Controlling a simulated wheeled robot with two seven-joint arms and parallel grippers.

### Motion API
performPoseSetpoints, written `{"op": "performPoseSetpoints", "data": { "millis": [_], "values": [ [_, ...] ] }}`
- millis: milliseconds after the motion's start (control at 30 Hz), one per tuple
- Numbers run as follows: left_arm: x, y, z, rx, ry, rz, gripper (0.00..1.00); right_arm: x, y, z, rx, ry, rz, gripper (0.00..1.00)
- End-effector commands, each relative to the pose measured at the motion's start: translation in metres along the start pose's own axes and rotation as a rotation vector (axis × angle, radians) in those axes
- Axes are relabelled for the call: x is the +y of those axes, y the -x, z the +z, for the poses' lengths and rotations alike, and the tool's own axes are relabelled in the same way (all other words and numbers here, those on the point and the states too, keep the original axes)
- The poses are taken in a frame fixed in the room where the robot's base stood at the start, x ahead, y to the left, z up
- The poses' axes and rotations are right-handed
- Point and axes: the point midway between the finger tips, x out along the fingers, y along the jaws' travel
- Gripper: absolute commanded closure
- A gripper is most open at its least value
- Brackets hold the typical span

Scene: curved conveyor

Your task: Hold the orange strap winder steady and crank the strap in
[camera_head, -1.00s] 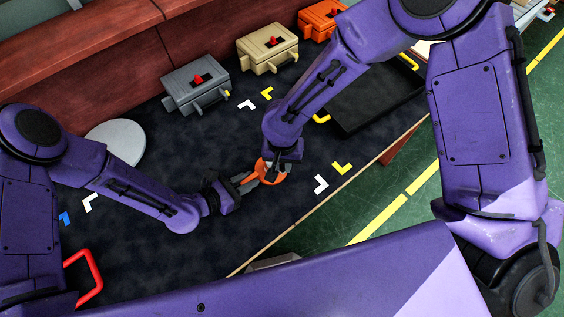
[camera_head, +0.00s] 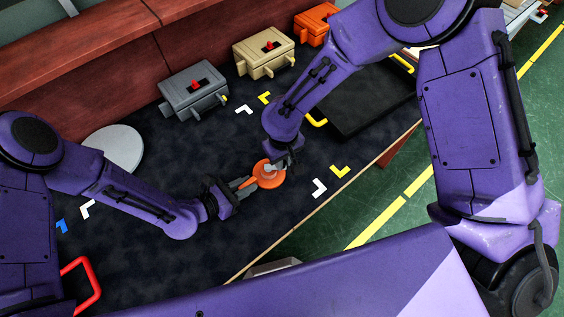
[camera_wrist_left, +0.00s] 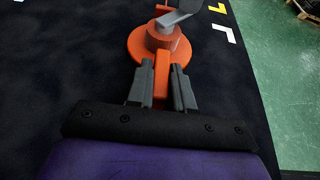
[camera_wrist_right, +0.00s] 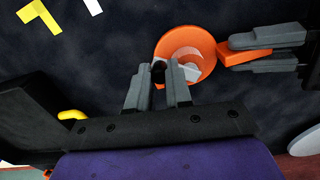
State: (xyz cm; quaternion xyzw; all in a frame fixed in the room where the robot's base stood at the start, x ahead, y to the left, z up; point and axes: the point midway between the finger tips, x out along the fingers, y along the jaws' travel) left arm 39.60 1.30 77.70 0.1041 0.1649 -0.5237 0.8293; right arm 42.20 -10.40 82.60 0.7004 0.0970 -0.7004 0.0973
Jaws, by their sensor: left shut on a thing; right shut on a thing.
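The orange strap winder (camera_head: 269,180) is a round disc with a raised hub and a bar handle, above the dark mat. My left gripper (camera_head: 245,184) is shut on the handle, which runs between its grey fingers in the left wrist view (camera_wrist_left: 162,78). My right gripper (camera_head: 282,163) is at the winder's upper edge in the head view. In the right wrist view its fingers (camera_wrist_right: 162,75) close on a small dark knob, apparently the crank's, beside the orange disc (camera_wrist_right: 190,45). A pale grey piece lies across the hub; I cannot tell whether it is crank or strap.
A black tray (camera_head: 368,100) with yellow handles lies right, a pale round disc (camera_head: 116,147) left, a red handle (camera_head: 88,282) at lower left.

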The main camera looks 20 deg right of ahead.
Motion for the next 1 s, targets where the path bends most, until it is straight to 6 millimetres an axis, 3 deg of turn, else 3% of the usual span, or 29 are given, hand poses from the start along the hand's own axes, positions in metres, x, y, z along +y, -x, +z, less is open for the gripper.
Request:
{"op": "performPoseSetpoints", "data": {
  "millis": [1000],
  "values": [
    [-0.001,0.000,-0.001,0.002,-0.001,-0.002,1.00,0.001,0.001,-0.040,0.002,0.963,0.000,1.00]
  ]
}}
